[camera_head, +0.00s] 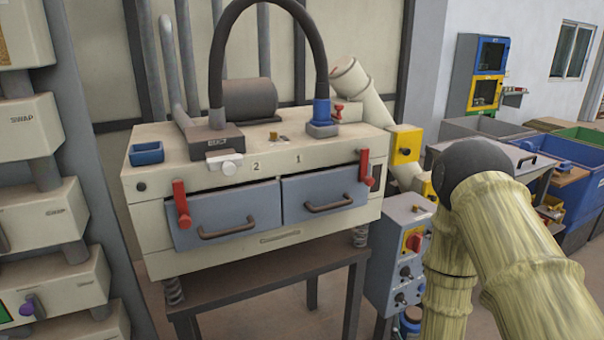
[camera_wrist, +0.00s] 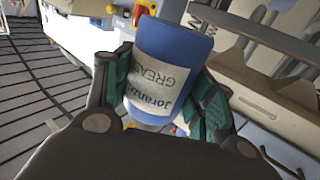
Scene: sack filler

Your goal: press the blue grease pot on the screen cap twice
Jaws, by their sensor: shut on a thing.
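The blue grease pot (camera_wrist: 172,45) has a white label with the word GREASE, which reads upside down in the wrist view. My gripper (camera_wrist: 165,98) is shut on it, with a dark green pad on each side. In the head view my arm is at the right and my gripper cannot be made out. A small patch of blue shows low beside the arm; I cannot tell whether it is the pot. The screen (camera_head: 262,262) is a cream box with a small brass fitting (camera_head: 278,139) on top. I cannot tell whether this fitting is the screen cap.
A black hose (camera_head: 322,50) arches over the screen to a blue collar (camera_head: 320,115). Two grey drawers (camera_head: 225,217) with red latches face front. A blue tray (camera_head: 146,153) sits on the top's left corner. A control box (camera_head: 392,250) stands between the screen and my arm.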

